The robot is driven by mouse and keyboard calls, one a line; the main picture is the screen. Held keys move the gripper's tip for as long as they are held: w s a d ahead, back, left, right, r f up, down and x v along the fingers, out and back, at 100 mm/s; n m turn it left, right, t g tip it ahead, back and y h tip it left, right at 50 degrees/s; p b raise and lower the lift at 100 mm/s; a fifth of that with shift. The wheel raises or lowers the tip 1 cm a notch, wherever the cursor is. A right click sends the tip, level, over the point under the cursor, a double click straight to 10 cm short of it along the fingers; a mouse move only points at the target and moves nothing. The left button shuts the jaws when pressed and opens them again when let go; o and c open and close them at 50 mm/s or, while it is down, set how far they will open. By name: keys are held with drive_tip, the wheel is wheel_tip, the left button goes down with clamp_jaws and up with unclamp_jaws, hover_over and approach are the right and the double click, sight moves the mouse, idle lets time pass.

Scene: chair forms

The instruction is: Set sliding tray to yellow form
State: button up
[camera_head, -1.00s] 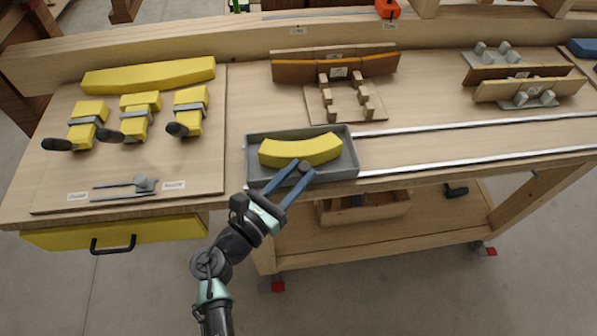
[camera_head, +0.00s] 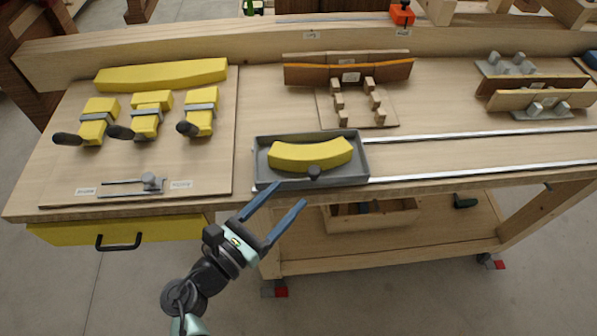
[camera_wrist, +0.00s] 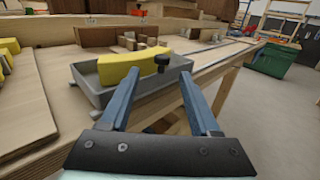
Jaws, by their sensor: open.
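The grey sliding tray (camera_head: 262,178) sits at the left end of two metal rails on the bench. A curved yellow block (camera_head: 310,154) lies in it, and a dark knob (camera_head: 314,172) stands at its front edge. My gripper (camera_head: 283,205) is open and empty, in front of and below the tray's front edge, apart from the knob. In the wrist view the tray (camera_wrist: 88,88), yellow block (camera_wrist: 125,66) and knob (camera_wrist: 162,61) show beyond the spread fingers (camera_wrist: 155,95). A yellow form (camera_head: 163,75) with yellow clamp blocks (camera_head: 151,117) stands on the board left of the tray.
Brown forms (camera_head: 350,72) with wooden pegs stand behind the tray. Another brown form (camera_head: 540,94) with grey clamps is at the right. The rails (camera_head: 480,171) are clear right of the tray. A yellow drawer (camera_head: 70,234) with a black handle is under the bench.

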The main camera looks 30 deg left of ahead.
drive_tip(key=s+a, duration=0.1)
drive_tip(key=s, duration=0.5)
drive_tip(key=shift+s+b, duration=0.3)
drive_tip(key=shift+b, duration=0.1)
